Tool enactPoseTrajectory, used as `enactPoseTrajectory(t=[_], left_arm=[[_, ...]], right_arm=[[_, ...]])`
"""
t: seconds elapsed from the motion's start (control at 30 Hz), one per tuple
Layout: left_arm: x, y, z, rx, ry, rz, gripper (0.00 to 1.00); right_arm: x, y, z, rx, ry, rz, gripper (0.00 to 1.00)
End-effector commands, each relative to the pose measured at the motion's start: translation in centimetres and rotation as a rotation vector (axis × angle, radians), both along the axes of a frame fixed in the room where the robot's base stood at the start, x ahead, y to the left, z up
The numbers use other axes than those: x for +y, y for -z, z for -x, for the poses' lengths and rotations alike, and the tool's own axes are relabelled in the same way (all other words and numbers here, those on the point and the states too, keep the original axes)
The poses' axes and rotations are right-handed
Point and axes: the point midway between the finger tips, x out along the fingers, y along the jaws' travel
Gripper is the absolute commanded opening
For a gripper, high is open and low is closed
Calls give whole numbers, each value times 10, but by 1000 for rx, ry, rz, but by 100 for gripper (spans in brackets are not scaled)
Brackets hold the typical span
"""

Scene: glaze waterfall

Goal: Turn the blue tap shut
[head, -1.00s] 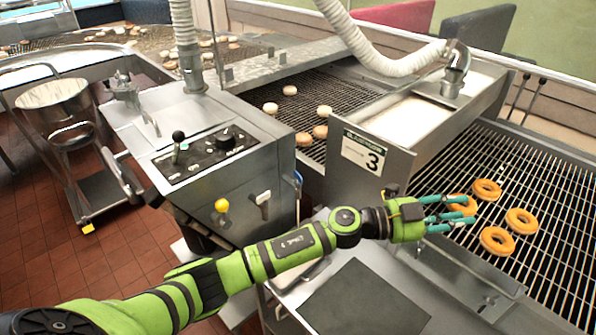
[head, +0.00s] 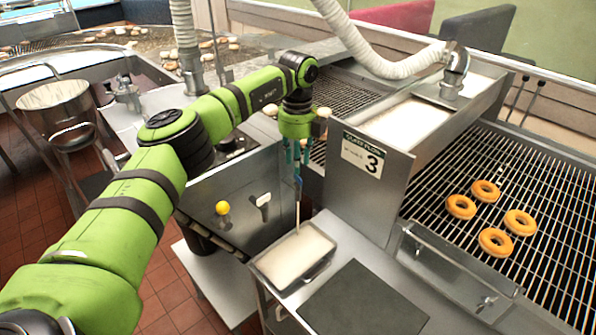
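The blue tap (head: 298,182) is on the right side of the grey metal control cabinet, partly hidden by my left gripper. A thin pale line, which looks like a stream, runs down below it to a tray of whitish glaze (head: 295,257). My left gripper (head: 297,160) points down just above the tap, its teal fingers apart. I cannot tell whether they touch the tap. My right gripper is not in view.
The cabinet front has a yellow knob (head: 222,208) and a light lever (head: 263,200). To the right stand a panel marked 3 (head: 362,155) and a wire rack (head: 560,190) with several orange rings. A dark flat plate (head: 365,303) lies at the front.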

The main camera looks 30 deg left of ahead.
Motion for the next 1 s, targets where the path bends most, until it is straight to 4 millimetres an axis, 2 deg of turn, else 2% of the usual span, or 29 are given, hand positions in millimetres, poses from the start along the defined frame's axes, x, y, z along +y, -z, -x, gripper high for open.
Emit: enactPoseTrajectory(t=[0.1, 0.3, 0.43, 0.67, 0.7, 0.73, 0.77, 1.0], left_arm=[[0, 17, 1, 4, 1, 1, 35], [-1, 42, 0, 0, 2, 2, 35], [-1, 49, 0, -1, 3, 2, 35], [-1, 50, 0, -2, 3, 2, 35], [-1, 50, 0, -2, 4, 2, 19], [-1, 50, 0, -2, 4, 2, 7], [-1, 50, 0, -1, 4, 3, 0], [-1, 49, 0, -1, 5, 3, 0]], right_arm=[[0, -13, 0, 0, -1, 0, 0], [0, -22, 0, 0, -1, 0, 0], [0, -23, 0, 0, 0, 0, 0], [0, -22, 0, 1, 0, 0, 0], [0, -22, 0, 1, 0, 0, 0], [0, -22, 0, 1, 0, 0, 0], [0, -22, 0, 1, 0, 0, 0], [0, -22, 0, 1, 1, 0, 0]])
